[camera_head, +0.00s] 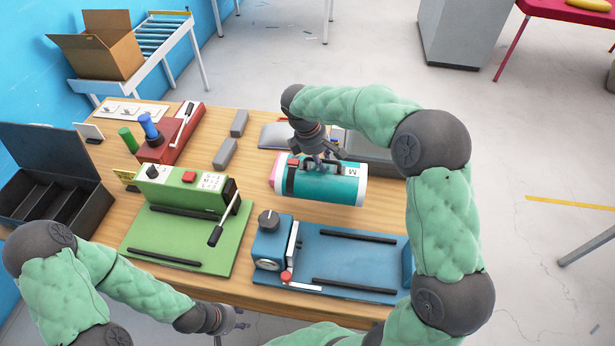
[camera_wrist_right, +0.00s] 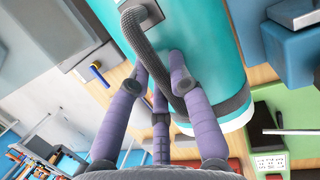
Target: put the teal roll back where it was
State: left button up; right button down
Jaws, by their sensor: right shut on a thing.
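The teal roll (camera_head: 325,184) is a thick cylinder with a white right end, a pink left end, dark straps and a handle on top. My right gripper (camera_head: 322,158) comes down on it from above and is shut on its dark handle. In the right wrist view the purple fingers of the right gripper (camera_wrist_right: 160,85) close around the curved handle, with the teal roll (camera_wrist_right: 215,75) behind. Whether the roll touches the table is hard to tell. My left gripper (camera_head: 232,322) is low at the table's front edge, apart from everything; its fingers are small and dark.
A blue machine (camera_head: 340,262) lies in front of the roll and a green machine (camera_head: 188,225) to its left. A grey tray (camera_head: 375,152) is behind the roll.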

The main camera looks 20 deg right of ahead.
jog(key=shift+f+b, duration=0.9)
jog(key=shift+f, duration=3.35)
jog(key=shift+f, duration=0.2)
jog(key=c, duration=1.1)
grip_release()
jog(key=shift+c, duration=0.2)
